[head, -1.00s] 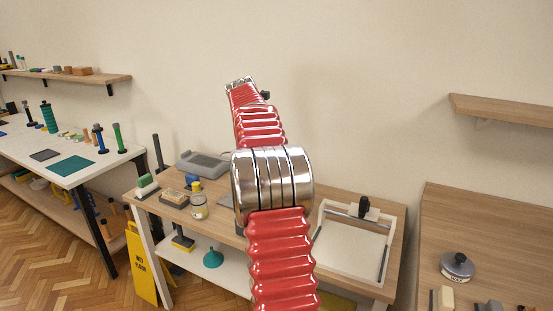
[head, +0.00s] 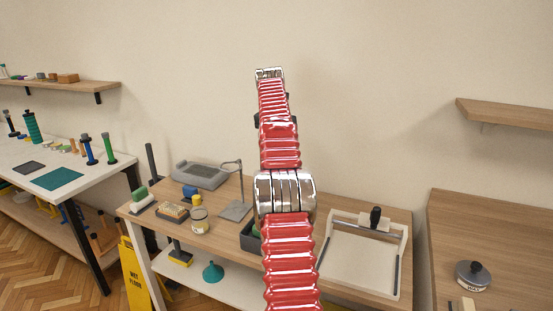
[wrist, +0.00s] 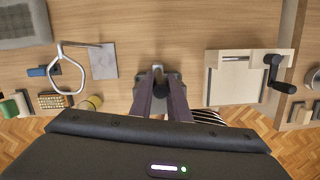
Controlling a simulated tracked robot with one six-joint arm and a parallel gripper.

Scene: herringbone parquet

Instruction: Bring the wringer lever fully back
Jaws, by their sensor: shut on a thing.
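My gripper (wrist: 161,88) shows in the wrist view, its two dark purple fingers close around a dark, round-topped piece (wrist: 160,89) on a small grey base (wrist: 172,79). This may be the wringer lever, but most of it is hidden by the fingers and wrist housing. In the head view my red arm covers the gripper and this spot. A dark grey box (head: 250,238) with something green inside shows partly beside the arm there. I cannot tell whether it belongs to the wringer.
Right of the gripper is a white tray (wrist: 210,88) with a black crank-like handle (wrist: 274,76). A yellow floor sign (head: 132,275) stands at the table's left.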

